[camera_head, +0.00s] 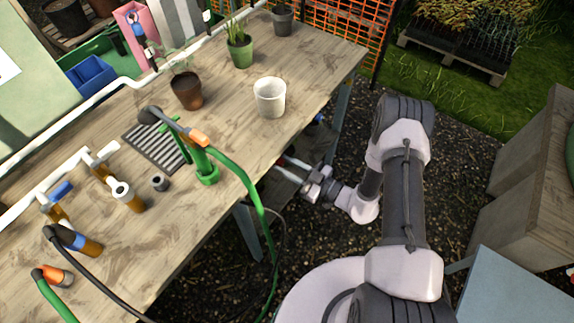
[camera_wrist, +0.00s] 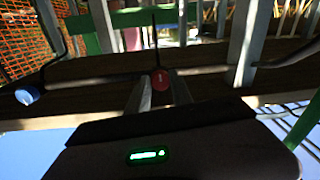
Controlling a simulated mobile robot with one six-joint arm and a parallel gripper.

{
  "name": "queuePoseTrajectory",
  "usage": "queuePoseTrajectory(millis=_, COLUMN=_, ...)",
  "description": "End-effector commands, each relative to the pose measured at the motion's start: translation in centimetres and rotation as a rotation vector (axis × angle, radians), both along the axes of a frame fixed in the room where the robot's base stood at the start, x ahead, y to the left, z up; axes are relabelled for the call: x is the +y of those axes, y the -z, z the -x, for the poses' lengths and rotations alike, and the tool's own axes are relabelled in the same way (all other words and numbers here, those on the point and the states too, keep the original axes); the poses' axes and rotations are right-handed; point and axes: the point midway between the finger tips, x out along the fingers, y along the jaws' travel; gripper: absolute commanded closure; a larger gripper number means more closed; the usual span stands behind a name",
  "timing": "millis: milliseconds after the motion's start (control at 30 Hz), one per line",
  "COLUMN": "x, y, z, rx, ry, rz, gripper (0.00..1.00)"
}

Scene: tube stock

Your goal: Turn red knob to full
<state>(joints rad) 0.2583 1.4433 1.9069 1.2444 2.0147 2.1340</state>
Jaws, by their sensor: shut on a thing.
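The red knob (camera_wrist: 159,80) is in the middle of the wrist view, on a dark board beneath the bench. It sits between the tips of my gripper (camera_wrist: 159,92), whose two fingers are closed on its sides. A thin dark rod or pointer stands upright just above the knob. The knob's markings are too small and dark to read. In the head view my gripper (camera_head: 283,160) reaches under the bench edge; its tips and the knob are hidden there.
A blue knob (camera_wrist: 27,94) sits at the left on the same pipe line. The wooden bench (camera_head: 240,120) overhangs my gripper. A green hose (camera_head: 262,215) hangs over its front edge near my arm. A white pot (camera_head: 270,97) stands above.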

Motion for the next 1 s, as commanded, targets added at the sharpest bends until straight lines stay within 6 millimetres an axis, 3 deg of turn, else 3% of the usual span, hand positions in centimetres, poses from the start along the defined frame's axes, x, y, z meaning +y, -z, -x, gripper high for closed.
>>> queuePoseTrajectory(millis=267, x=0.0, y=0.1, z=0.1, rx=0.001, ry=-0.001, rz=0.0, gripper=1.0)
queuePoseTrajectory(millis=300, x=0.0, y=0.1, z=0.1, rx=0.001, ry=-0.001, rz=0.0, gripper=0.65)
queuePoseTrajectory(millis=400, x=0.0, y=0.0, z=0.1, rx=0.0, ry=-0.001, rz=0.0, gripper=0.51)
queuePoseTrajectory(millis=833, x=-0.1, y=0.0, z=0.1, rx=-0.001, ry=0.0, rz=0.001, gripper=0.51)
queuePoseTrajectory(millis=1000, x=-2.5, y=-0.2, z=1.5, rx=0.001, ry=0.006, rz=0.0, gripper=0.51)
